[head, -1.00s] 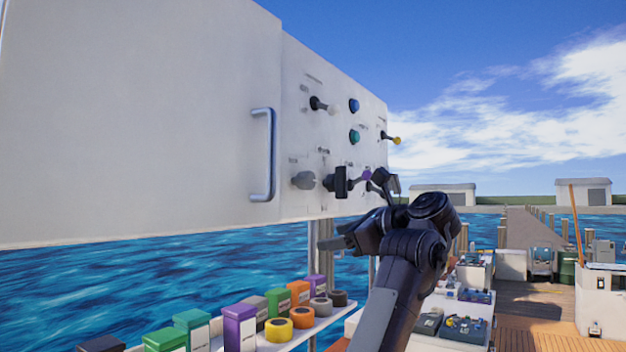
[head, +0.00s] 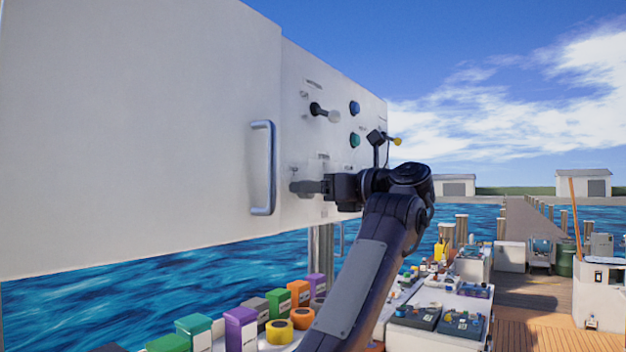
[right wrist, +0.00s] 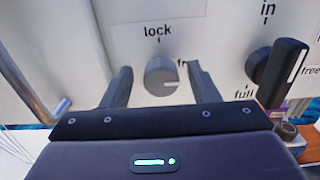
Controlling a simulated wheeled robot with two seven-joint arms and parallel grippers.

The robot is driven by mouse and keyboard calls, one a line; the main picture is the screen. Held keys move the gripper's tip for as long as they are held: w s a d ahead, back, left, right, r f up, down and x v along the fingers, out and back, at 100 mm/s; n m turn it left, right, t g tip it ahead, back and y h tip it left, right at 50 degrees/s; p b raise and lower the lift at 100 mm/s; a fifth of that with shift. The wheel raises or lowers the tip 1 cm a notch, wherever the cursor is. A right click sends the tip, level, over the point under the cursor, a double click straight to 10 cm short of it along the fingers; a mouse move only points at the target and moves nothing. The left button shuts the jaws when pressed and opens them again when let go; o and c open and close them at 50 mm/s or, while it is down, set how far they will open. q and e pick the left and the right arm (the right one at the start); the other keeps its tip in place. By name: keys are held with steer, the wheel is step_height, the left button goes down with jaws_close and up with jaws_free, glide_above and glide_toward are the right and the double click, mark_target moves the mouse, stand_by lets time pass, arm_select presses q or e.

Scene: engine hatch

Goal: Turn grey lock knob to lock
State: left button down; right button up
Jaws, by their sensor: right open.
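The grey lock knob (right wrist: 161,77) is on the white panel, below the word "lock" in the right wrist view. Its white mark points right, toward a partly hidden label starting "fr". My right gripper (right wrist: 161,86) is open, with one finger on each side of the knob. A gap shows between the knob and each finger, so it is not clamped. In the head view my right gripper (head: 310,187) reaches left along the panel and hides most of the knob. My left gripper is not in view.
A black knob (right wrist: 281,74) with "in", "full" and "free" labels is just right of my right finger. A metal door handle (head: 262,168) is to the left. Other knobs, including a teal one (head: 354,140), are above. Boxes and tape rolls (head: 278,331) lie below.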

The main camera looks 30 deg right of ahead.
steer(key=shift+w, duration=0.15)
steer(key=c, duration=1)
steer(key=shift+f, duration=0.1)
steer(key=shift+a+f+n+b, duration=0.1)
steer(key=shift+n+b, duration=2.85)
steer(key=shift+n, duration=1.55)
steer(key=shift+a+f+n+b, duration=0.1)
steer(key=shift+n+b, duration=2.85)
steer(key=shift+n, duration=1.55)
steer(key=o, duration=1)
